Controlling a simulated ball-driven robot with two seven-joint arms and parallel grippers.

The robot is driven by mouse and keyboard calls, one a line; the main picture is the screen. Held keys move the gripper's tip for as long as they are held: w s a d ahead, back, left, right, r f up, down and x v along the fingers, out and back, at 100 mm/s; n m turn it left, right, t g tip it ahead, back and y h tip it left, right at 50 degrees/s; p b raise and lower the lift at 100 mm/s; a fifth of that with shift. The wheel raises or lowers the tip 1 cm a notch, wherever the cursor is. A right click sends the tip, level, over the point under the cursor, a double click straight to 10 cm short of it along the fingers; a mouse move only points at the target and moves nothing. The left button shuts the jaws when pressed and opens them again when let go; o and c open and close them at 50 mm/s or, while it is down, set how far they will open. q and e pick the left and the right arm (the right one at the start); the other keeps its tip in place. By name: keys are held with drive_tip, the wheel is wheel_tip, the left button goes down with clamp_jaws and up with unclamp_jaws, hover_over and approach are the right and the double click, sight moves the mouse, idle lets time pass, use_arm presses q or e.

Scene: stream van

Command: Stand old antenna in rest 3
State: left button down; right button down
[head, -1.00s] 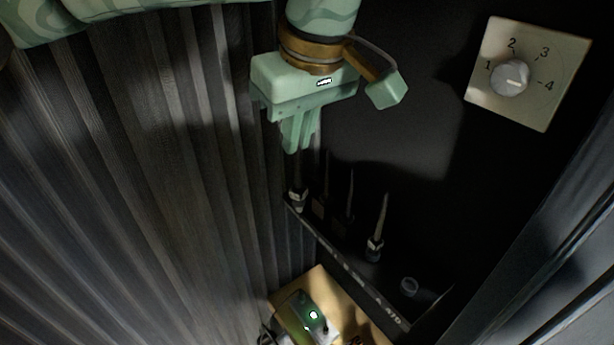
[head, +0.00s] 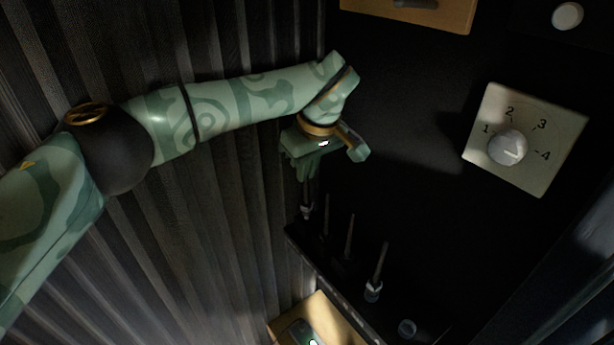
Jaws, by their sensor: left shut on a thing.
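My left gripper (head: 306,176) points down from the end of the left arm, beside the ribbed wall. It is shut on the upper part of the leftmost antenna (head: 307,208), a thin dark rod with a pale base. This antenna stands close to upright at the left end of a dark rack (head: 323,260); I cannot tell if its base is seated or lifted. Three more antennas stand to its right: two dark ones (head: 326,216) (head: 349,238) and one with a pale base (head: 377,274). An empty round rest (head: 407,327) is farther right. The rest numbers are not readable. My right gripper is out of view.
A pale plate with a round knob (head: 508,147) and marks 1 to 4 is on the dark panel at right. The ribbed wall (head: 235,220) is close on the left.

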sight(307, 202)
use_arm(q)
wheel_tip(307, 202, down, 3)
drive_tip(key=shift+f+p, duration=0.1)
drive_tip(key=shift+p, duration=0.8)
drive_tip(key=shift+w+f, duration=0.15)
drive_tip(key=shift+f, duration=0.15)
drive_tip(key=c, duration=1.6)
unclamp_jaws()
drive_tip(key=b+v, duration=0.2)
drive_tip(key=v, duration=1)
